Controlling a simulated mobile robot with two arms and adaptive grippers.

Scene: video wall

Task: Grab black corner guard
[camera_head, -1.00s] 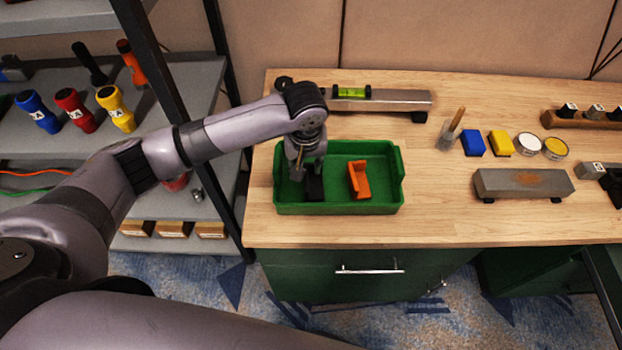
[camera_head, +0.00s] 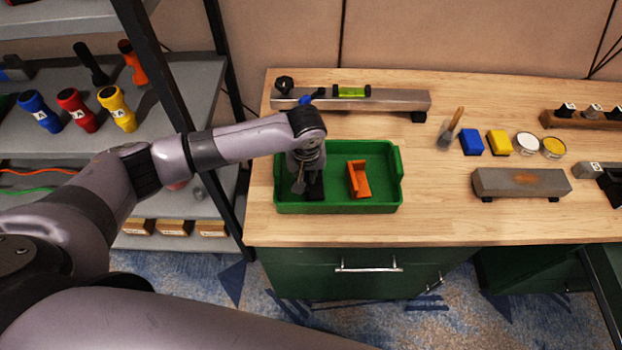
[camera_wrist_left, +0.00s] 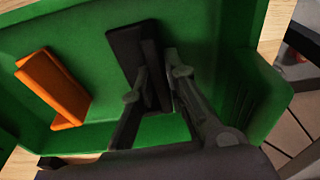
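The black corner guard (camera_wrist_left: 128,50) lies in the green tray (camera_head: 398,178), left of the orange corner guard (camera_head: 358,180). In the head view my left gripper (camera_head: 305,190) is down in the tray's left part and partly covers the black guard. In the left wrist view its two fingertips (camera_wrist_left: 157,75) are on either side of the black guard's raised wall. I cannot tell whether they press on it. The orange guard also shows there at the left (camera_wrist_left: 52,88). My right gripper is not in view.
A metal beam (camera_head: 395,100) with a green level (camera_head: 351,91) lies behind the tray. A grey bar (camera_head: 522,183), blue block (camera_head: 472,141), yellow block (camera_head: 499,142) and round tins stand to the right. A shelf (camera_head: 178,85) stands left.

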